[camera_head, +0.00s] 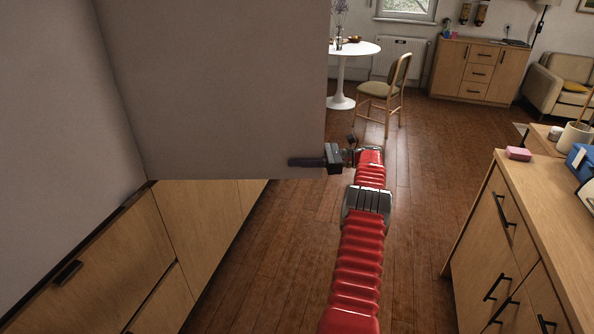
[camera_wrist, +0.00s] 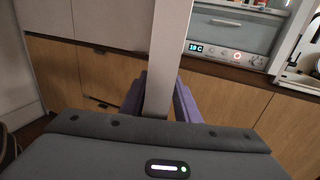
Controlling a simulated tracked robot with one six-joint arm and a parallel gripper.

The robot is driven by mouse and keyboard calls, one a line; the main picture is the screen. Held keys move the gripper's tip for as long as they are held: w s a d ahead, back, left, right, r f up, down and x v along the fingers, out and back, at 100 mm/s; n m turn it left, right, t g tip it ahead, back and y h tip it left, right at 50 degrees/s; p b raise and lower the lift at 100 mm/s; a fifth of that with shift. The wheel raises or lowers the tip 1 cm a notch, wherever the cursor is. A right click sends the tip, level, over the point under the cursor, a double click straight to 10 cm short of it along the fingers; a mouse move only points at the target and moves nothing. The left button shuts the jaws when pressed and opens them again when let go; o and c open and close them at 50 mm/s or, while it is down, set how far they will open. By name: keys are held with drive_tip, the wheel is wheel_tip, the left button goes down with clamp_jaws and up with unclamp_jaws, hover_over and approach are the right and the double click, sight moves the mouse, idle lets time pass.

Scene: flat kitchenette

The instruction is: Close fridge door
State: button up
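The fridge door (camera_head: 225,85) is a large grey panel standing open at the left of the head view. My gripper (camera_head: 318,162) is at the lower part of the door's free right edge, with one dark finger lying across the near face. In the wrist view, the door's edge (camera_wrist: 163,70) runs vertically between the two purple fingers of my gripper (camera_wrist: 160,100). The fingers straddle the edge, one on each side. I cannot tell whether both press on it. The fridge interior (camera_wrist: 235,35) shows behind, with a display reading about 10 C.
Wooden cabinets (camera_head: 110,255) are below and left of the door. A wooden counter with drawers (camera_head: 510,235) stands at the right. Bare wooden floor (camera_head: 415,180) lies between, with a chair (camera_head: 385,90) and white round table (camera_head: 355,50) beyond.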

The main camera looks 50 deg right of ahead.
sight(298, 151)
drive_tip(key=shift+r, duration=1.6)
